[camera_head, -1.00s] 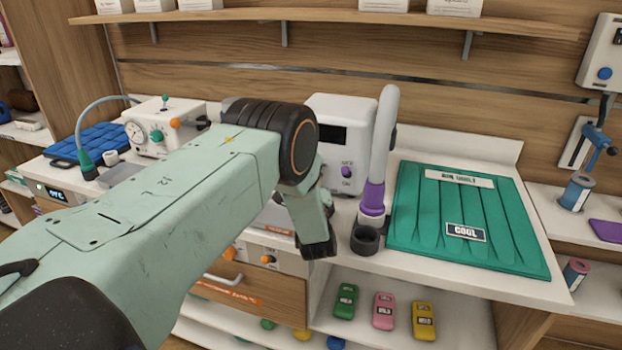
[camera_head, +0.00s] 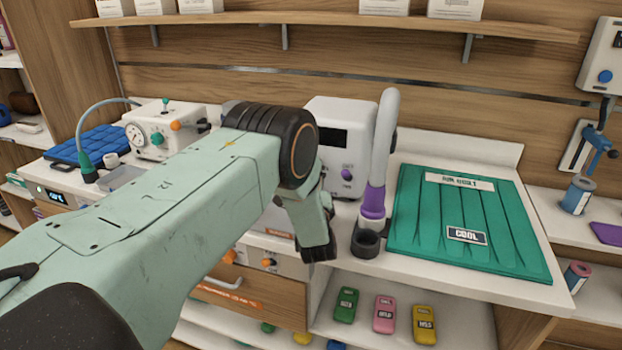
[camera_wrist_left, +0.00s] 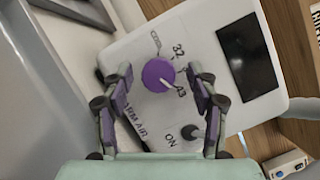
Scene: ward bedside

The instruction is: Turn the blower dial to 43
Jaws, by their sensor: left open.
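The blower is a white box (camera_head: 325,110) behind my left arm in the head view, with a dark display and a purple dial (camera_head: 347,174) on its front. In the left wrist view the purple dial (camera_wrist_left: 156,76) faces me, and its white pointer reaches toward the 43 mark (camera_wrist_left: 181,92). The 32 mark lies above it. My left gripper (camera_wrist_left: 160,78) is open, with one finger on each side of the dial in that view. The dial shows uncovered in the head view; I cannot tell whether a fingertip touches it. My right gripper is out of view.
A grey toggle (camera_wrist_left: 190,132) marked ON sits close to the right finger. A pale hose (camera_head: 385,140) with a purple cuff stands right of the blower, beside a green quilt (camera_head: 470,205). A white device (camera_head: 160,125) stands left. Coloured tags lie on the lower shelf.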

